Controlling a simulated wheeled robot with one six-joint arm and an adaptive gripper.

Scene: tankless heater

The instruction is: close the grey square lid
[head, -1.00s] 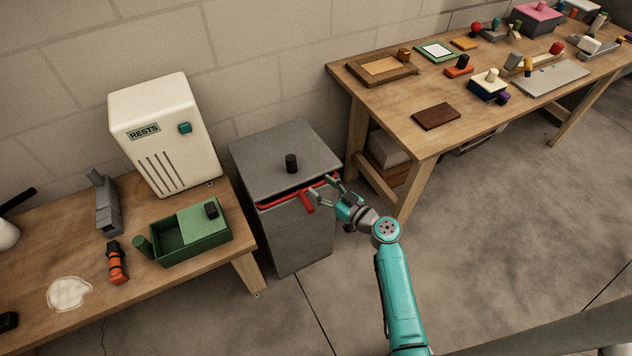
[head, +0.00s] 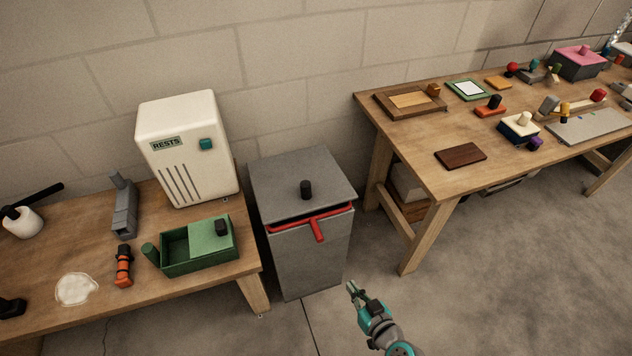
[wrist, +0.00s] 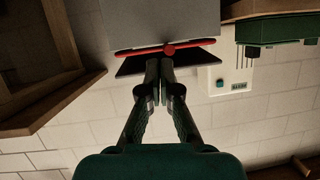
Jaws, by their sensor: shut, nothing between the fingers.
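The grey square lid (head: 302,174) with a black knob (head: 306,189) tops a grey bin (head: 308,258) in the head view. A dark gap shows between the lid's front edge and the bin, so the lid is slightly raised. A red bar with a handle (head: 318,230) runs along the bin's front just below the gap. My gripper (head: 352,288) is in front and to the right of the bin, apart from it, shut and empty. In the wrist view my shut gripper (wrist: 160,62) points toward the red handle (wrist: 169,49) and the dark lid (wrist: 190,62).
A wooden bench (head: 50,240) on the left holds a white box marked RESTS (head: 187,150) and a green tray (head: 172,252). A wooden table (head: 420,140) on the right holds several objects. Clear concrete floor lies in front of the bin.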

